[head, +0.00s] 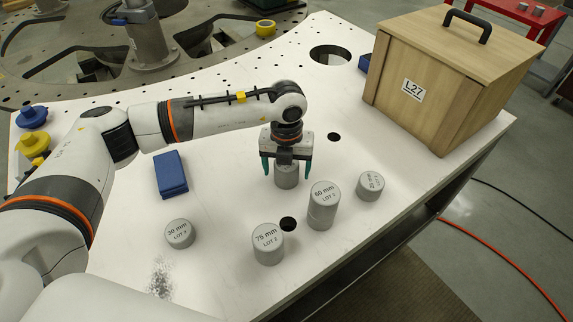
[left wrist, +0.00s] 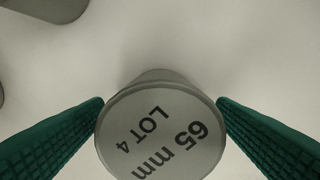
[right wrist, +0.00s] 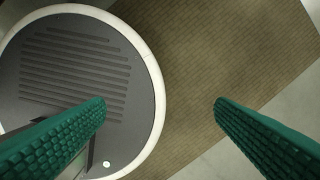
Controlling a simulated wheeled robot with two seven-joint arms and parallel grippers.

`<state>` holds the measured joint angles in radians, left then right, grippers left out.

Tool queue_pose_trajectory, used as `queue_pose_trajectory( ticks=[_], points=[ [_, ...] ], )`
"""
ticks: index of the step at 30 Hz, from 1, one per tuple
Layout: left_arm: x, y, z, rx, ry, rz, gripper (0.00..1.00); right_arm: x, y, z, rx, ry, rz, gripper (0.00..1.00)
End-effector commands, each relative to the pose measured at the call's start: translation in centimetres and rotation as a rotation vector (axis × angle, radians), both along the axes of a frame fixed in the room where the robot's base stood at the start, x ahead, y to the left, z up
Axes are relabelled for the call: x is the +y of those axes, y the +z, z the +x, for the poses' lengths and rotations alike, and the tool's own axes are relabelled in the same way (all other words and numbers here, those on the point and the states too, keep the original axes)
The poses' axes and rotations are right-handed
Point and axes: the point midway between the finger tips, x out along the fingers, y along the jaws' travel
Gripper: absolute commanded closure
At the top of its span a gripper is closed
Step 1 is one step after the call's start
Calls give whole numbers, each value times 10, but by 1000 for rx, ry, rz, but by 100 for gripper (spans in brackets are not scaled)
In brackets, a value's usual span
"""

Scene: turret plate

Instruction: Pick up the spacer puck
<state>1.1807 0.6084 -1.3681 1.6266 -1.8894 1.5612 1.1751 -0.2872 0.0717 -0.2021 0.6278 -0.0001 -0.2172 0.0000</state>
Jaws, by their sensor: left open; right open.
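My left gripper (head: 286,168) is open, pointing down over a grey cylindrical spacer puck (head: 287,177). Its green fingers are on either side of the puck. In the left wrist view the puck (left wrist: 160,135) reads "65 mm LOT 4" and lies between the fingertips; I cannot tell whether they touch it. Other grey pucks stand on the white plate (head: 225,200): a 30 mm LOT X puck (head: 180,234), a 75 mm LOT Z puck (head: 268,243), a taller 60 mm LOT V stack or puck (head: 323,206) and one more (head: 370,186). My right gripper (right wrist: 160,105) is open and empty.
A wooden box marked L27 (head: 450,75) with a black handle stands at the back right. A blue block (head: 171,175) lies left of the gripper. The plate has round holes (head: 330,54), one near the pucks. Its right edge drops to the floor.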

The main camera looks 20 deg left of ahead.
Motion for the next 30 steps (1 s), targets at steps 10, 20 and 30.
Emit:
queue_pose_trajectory(
  ticks=[10, 20, 30],
  points=[
    [0, -10, 0, -1, 0, 0, 22, -5, 1, -21, 33, 2, -7, 22],
    [0, -10, 0, 0, -1, 0, 76, -10, 2, -16, 26, 1, -13, 22],
    [0, -5, 1, -3, -1, -1, 85, -10, 0, -14, 23, 0, -13, 22]
  ],
)
